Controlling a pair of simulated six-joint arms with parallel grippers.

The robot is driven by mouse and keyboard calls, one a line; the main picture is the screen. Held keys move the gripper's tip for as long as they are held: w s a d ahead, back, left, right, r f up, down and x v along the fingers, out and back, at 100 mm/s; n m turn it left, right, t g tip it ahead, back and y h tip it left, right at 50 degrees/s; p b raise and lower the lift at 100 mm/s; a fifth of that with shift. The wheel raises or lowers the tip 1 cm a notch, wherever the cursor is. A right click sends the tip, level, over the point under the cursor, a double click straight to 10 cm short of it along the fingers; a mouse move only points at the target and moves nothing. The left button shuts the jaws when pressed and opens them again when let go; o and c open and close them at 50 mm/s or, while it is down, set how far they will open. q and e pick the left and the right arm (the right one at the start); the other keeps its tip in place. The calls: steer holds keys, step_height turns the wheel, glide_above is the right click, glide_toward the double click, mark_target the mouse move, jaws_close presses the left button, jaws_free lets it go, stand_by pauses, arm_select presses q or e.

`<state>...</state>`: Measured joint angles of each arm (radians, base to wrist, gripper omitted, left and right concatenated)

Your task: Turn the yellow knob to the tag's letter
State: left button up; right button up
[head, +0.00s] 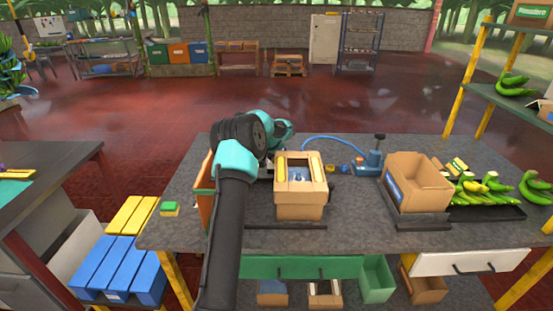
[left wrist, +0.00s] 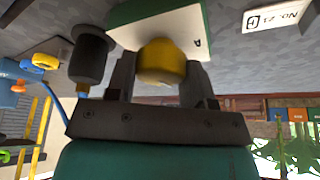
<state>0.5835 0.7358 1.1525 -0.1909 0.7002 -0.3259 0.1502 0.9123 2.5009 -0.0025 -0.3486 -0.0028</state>
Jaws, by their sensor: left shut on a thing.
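The yellow knob (left wrist: 160,60) sits on the face of a white and green box (left wrist: 176,22) in the left wrist view. My left gripper (left wrist: 158,76) has one finger on each side of the knob and is shut on it. A small dark letter (left wrist: 197,43) is printed on the white face beside the knob. A white tag (left wrist: 275,15) with dark print and a boxed letter lies at the upper right; I cannot read the letter surely. In the head view my left gripper (head: 283,131) is behind the cardboard box, and the knob is hidden. My right gripper is not in view.
An open cardboard box (head: 300,204) stands in the middle of the grey table (head: 360,236). Another carton (head: 420,185) and green bananas (head: 482,192) are at the right. A dark cylinder (left wrist: 90,55) stands close beside the left gripper.

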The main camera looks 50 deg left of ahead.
arm_select(q)
steer(key=shift+a+m+h, duration=0.1)
steer(key=shift+m+h, duration=0.7)
steer(key=shift+m, duration=1.2)
steer(key=o, duration=0.9)
steer(key=shift+n, duration=0.3)
